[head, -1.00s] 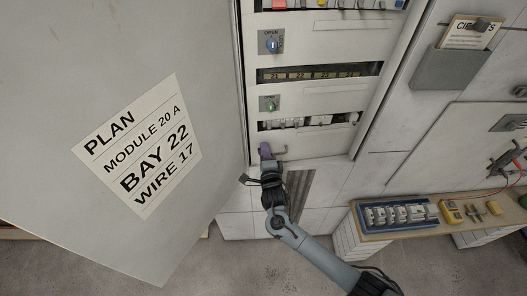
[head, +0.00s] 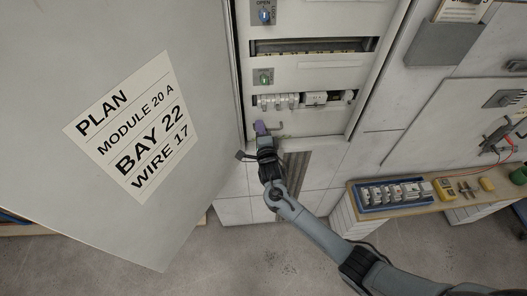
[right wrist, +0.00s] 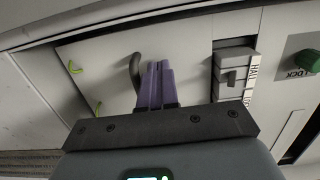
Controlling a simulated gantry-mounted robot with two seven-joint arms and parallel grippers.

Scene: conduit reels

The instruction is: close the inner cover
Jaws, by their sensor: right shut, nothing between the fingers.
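The inner cover (head: 315,122) is the pale panel with cutouts inside the cabinet, reaching the top of the head view; it also shows in the right wrist view (right wrist: 190,45). I cannot tell whether it sits flush. A dark hooked handle (right wrist: 135,72) stands out from its lower part. The cover carries a blue knob (head: 264,16) and a green knob (head: 264,76), which also shows in the wrist view (right wrist: 305,62). My right gripper (head: 260,128) is shut and empty. Its purple fingers (right wrist: 155,86) are beside the handle; contact is unclear. My left gripper is out of view.
The large outer door (head: 205,110) stands open at the left with a plan label. A bench (head: 350,202) at the right holds a blue tray (head: 362,207) of modules and a yellow meter. Yellow-green wire ends (right wrist: 73,67) show near the fingers. Floor in front is clear.

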